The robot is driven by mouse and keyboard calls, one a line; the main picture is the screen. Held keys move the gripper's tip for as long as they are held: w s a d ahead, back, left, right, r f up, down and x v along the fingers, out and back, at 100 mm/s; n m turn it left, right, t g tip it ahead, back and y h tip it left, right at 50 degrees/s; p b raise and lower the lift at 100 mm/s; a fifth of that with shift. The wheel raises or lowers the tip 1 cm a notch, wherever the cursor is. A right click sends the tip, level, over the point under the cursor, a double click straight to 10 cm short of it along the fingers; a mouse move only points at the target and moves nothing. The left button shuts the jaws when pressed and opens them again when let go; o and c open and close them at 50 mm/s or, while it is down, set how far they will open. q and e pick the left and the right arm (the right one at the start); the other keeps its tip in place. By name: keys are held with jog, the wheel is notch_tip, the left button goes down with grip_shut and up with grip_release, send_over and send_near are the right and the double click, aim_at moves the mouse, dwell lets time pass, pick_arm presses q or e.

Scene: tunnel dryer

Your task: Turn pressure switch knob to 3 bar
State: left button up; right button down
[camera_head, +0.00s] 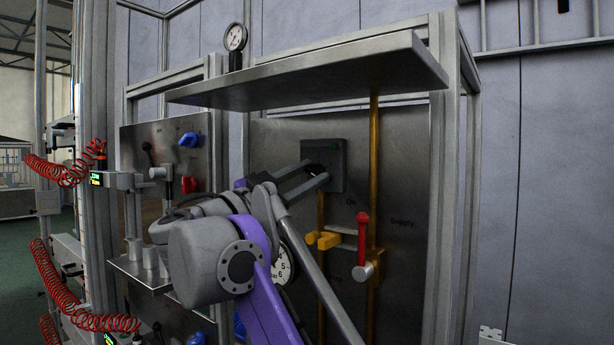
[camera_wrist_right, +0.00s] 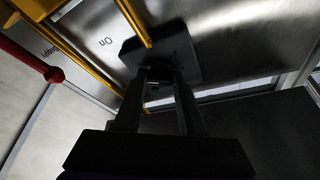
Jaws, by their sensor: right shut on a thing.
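The pressure switch is a dark grey box (camera_head: 337,152) on the metal back panel, with yellow pipe below it. It also shows in the right wrist view (camera_wrist_right: 185,55). My right gripper (camera_head: 318,174) reaches up to the front of this box from the lower left. Its two fingers (camera_wrist_right: 158,80) are closed on the small dark knob (camera_wrist_right: 153,84) on the box's face. The knob is mostly hidden between the fingertips, and no scale or pointer on it can be read. A dial marked with 4, 5, 6 and bar (camera_head: 283,265) is partly covered by my right arm. My left gripper is not in view.
A metal shelf (camera_head: 320,78) overhangs the switch. A red-handled lever (camera_head: 362,238) beside "Supply" and a yellow handle (camera_head: 324,240) under "On" are at the lower right. A small round gauge (camera_head: 235,37) stands on top. Blue (camera_head: 189,140) and red (camera_head: 189,184) knobs are at left.

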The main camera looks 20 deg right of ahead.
jog(key=shift+n+t, duration=0.3)
jog(key=shift+n, duration=0.1)
jog(key=n+t, duration=0.1)
jog(key=n, duration=0.3)
jog(key=n+t+y, duration=0.1)
jog(key=n+t, duration=0.1)
jog(key=n, duration=0.2)
jog(key=shift+s+d+t, duration=0.1)
jog(key=shift+s+t, duration=0.1)
jog(key=shift+t, duration=0.1)
jog(key=n+t+y, duration=0.1)
jog(key=n, duration=0.3)
jog(key=n+t+y, duration=0.2)
jog(key=n, duration=0.1)
jog(key=shift+d+n, duration=0.1)
jog(key=shift+n, duration=0.3)
jog(key=n+y, duration=0.1)
jog(key=n, duration=0.2)
jog(key=n+t+y, duration=0.1)
jog(key=n+y, duration=0.1)
jog(key=n, duration=0.2)
jog(key=shift+s+r, duration=0.15)
jog(key=n+y, duration=0.2)
jog(key=n, duration=0.3)
jog(key=shift+r+n, duration=0.1)
jog(key=shift+n, duration=0.2)
jog(key=c, duration=0.5)
grip_release()
